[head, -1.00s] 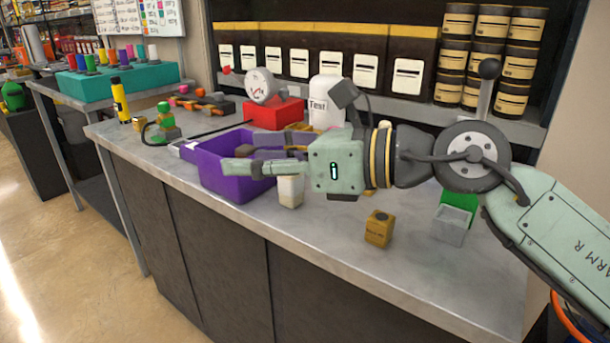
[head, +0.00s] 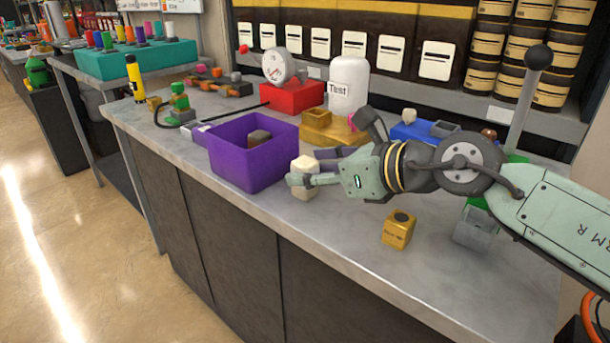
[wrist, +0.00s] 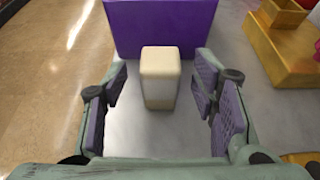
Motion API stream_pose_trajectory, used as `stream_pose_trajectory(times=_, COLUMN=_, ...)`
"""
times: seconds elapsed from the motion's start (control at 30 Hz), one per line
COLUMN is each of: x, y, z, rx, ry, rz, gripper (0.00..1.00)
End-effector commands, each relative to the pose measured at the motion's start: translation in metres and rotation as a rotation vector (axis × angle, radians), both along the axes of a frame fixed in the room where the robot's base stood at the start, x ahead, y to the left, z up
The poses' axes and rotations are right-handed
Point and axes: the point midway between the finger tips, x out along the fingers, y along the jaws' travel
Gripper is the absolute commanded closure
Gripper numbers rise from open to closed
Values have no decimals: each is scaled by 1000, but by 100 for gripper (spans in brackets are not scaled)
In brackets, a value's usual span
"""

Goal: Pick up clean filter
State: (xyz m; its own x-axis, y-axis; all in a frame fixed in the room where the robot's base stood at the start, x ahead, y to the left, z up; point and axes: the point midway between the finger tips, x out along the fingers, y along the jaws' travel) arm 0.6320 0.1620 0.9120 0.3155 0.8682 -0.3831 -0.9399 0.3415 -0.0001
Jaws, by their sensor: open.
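The clean filter appears to be the cream-white block (head: 304,176) standing upright on the grey counter, just right of the purple bin. In the wrist view the white block (wrist: 160,77) stands between and slightly beyond the fingertips. My gripper (head: 302,172) is open at the block, one finger on its near side. The wrist view shows both purple-padded fingers of my gripper (wrist: 160,88) spread, with a gap on each side of the block. The purple bin (head: 232,168) holds a dark brownish block (head: 258,138). The finger partly hides the white block in the head view.
A yellow-brown block (head: 398,229) stands near the front edge, with a grey box (head: 474,228) to its right. A gold fixture (head: 328,128), a red gauge base (head: 291,97) and a white "Test" tank (head: 348,85) stand behind. Counter is clear in front of the bin.

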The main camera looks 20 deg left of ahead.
Motion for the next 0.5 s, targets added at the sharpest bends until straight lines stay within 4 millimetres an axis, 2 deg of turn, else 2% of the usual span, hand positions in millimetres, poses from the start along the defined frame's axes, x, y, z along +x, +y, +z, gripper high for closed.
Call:
stream_pose_trajectory(times=0.17, x=6, y=19, z=-8, rx=0, ry=-1, rz=1, gripper=47)
stream_pose_trajectory(times=0.43, x=8, y=21, z=-10, rx=1, ry=-1, rz=-1, gripper=47)
stream_pose_trajectory(times=0.5, x=8, y=21, z=-10, rx=1, ry=-1, rz=-1, gripper=51)
